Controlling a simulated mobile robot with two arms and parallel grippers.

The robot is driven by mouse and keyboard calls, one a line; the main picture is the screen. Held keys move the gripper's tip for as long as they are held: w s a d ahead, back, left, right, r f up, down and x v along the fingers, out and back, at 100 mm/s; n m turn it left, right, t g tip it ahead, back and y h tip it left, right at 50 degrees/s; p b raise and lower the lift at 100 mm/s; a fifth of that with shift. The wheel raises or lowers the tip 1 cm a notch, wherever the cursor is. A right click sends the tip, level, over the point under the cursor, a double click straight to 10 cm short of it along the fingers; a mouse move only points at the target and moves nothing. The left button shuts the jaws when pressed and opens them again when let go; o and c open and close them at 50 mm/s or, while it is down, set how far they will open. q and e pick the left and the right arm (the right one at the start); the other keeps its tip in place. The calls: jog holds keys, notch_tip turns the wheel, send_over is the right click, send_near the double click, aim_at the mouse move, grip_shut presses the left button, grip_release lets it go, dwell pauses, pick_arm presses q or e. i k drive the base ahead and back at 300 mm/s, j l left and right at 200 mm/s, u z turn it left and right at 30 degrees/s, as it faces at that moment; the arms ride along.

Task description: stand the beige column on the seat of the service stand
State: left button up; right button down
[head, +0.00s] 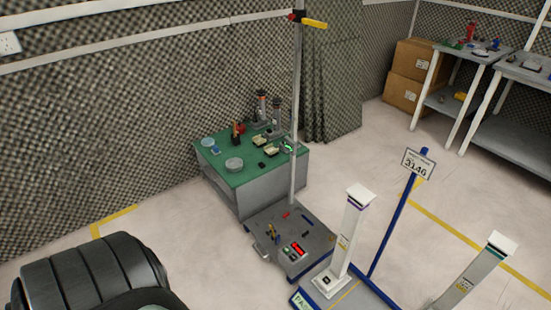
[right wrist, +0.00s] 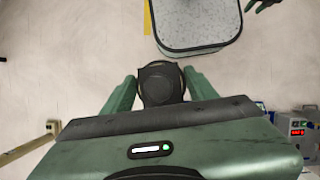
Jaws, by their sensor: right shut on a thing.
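Two off-white columns show in the head view: an upright one (head: 348,240) with a pale cap, and a leaning one (head: 468,278) at the lower right. The upright one stands at a low blue-framed base (head: 302,299), cut off below. I cannot tell whether either is the beige column, nor which fixture is the service stand. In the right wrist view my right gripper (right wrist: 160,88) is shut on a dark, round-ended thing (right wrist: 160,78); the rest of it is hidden. A dark pronged shape (right wrist: 263,4), perhaps my left gripper, is cut off at the top right.
A grey platform (head: 310,236) with a tall pole stands in front of a green-topped bench (head: 218,178) with several small items. A blue post (head: 395,220) carries a sign. Shelves (head: 465,70) and cardboard boxes (head: 408,75) stand at the back right. Open floor (head: 150,220) lies left.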

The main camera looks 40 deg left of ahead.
aim_at(295, 229)
jog(key=j, duration=0.4)
jog(key=i+j+u, duration=0.1)
jog(key=j, duration=0.3)
jog(key=i+j, duration=0.1)
jog(key=j, duration=0.25)
jog(key=i+j+u, duration=0.15)
jog(key=j, duration=0.65)
jog(key=i+j+u, duration=0.1)
jog(key=i+j, duration=0.35)
jog(key=i+j+u, duration=0.1)
jog(key=i+j, duration=0.3)
jog(key=i, duration=0.15)
